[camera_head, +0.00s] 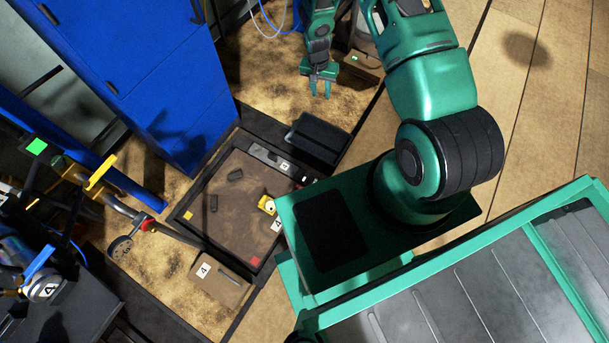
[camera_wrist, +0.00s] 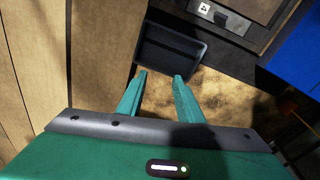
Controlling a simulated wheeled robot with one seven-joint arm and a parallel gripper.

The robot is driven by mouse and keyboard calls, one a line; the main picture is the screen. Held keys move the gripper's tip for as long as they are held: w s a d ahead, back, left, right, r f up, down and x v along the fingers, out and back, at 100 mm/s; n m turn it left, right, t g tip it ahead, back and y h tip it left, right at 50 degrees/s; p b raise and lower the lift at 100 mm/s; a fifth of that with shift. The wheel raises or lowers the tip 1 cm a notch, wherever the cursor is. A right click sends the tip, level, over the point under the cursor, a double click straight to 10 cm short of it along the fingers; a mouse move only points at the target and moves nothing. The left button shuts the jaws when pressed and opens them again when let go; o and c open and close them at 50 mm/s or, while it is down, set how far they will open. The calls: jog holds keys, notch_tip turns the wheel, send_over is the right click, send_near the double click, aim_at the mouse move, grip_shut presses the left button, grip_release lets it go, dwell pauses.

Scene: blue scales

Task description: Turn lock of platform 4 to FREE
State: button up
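The platform (camera_head: 172,221), a dark-framed square with a brown top, lies on the floor in the head view. On its upper right edge is a grey strip (camera_head: 262,153) with a small dark part and a white label (camera_head: 285,165) that appears to read 4. The strip also shows at the top of the wrist view (camera_wrist: 232,24), with a dark knob-like part (camera_wrist: 220,18) beside the label. I cannot read FREE or a lock position. My gripper (camera_head: 320,93) is open and empty, above and right of the platform in the head view. Its parted fingers show in the wrist view (camera_wrist: 160,76).
A black tray (camera_head: 318,138) lies between my gripper and the platform; it also shows in the wrist view (camera_wrist: 170,50). A blue cabinet (camera_head: 140,70) stands left. Small dark pieces and a yellow item (camera_head: 267,204) lie on the platform. A cardboard-coloured 4 plate (camera_head: 218,284) is below it.

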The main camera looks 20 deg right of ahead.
jog(key=s+a+f+m, duration=0.1)
jog(key=s+a+f, duration=0.15)
jog(key=f, duration=0.55)
jog(key=s+a+f, duration=0.2)
jog(key=a+f, duration=0.2)
jog(key=f, duration=0.5)
jog(key=m+y, duration=0.1)
send_near(307, 175)
notch_tip(307, 175, down, 8)
jog(key=shift+f, duration=0.15)
